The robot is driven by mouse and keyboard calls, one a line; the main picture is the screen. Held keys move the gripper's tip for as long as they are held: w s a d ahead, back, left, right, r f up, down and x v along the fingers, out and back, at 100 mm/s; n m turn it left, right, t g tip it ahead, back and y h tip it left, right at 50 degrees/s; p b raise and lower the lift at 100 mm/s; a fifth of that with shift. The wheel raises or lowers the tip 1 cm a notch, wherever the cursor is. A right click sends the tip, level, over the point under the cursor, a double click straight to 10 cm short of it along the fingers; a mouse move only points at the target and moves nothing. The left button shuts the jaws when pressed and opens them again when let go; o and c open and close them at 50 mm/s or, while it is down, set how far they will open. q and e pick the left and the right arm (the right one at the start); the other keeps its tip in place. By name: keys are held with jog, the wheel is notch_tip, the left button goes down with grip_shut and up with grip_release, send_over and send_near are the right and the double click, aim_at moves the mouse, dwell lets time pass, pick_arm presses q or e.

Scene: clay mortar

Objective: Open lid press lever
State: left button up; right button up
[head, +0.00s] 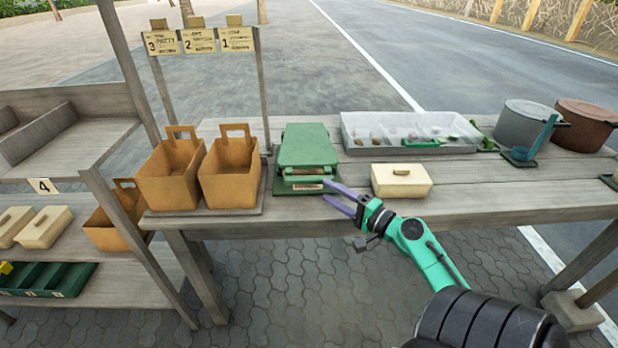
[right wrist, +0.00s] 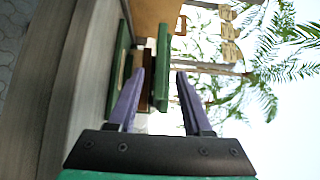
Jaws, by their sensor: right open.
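The green press (head: 306,150) stands on the table, left of the middle in the head view. Its flat lid looks down over the base, with a thin gap and tan and brown parts along the front. My right gripper (head: 327,191) is open at the press's front right corner, with purple fingers pointing left towards it. In the right wrist view, the green lid edge (right wrist: 162,65) shows in the gap between the open fingers (right wrist: 159,72), and the green base (right wrist: 118,60) lies left of it. I cannot tell whether a finger touches. My left gripper is out of view.
Two brown baskets (head: 230,172) stand close left of the press. A cream lidded box (head: 401,181) sits just right of my gripper. A clear tray (head: 375,145) lies behind it. Pots (head: 522,126) stand far right. Numbered signs (head: 198,41) hang behind the baskets.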

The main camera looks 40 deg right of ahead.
aim_at(313, 182)
jog(key=w, duration=0.2)
jog(key=w+p, duration=0.1)
jog(key=w, duration=0.2)
jog(key=w+a+p, duration=0.1)
jog(key=w, duration=0.1)
jog(key=shift+w+r, duration=0.2)
jog(key=shift+w, duration=0.05)
jog(key=shift+w+a+f, duration=0.1)
jog(key=shift+w+f, duration=0.05)
jog(key=shift+w, duration=0.15)
grip_shut()
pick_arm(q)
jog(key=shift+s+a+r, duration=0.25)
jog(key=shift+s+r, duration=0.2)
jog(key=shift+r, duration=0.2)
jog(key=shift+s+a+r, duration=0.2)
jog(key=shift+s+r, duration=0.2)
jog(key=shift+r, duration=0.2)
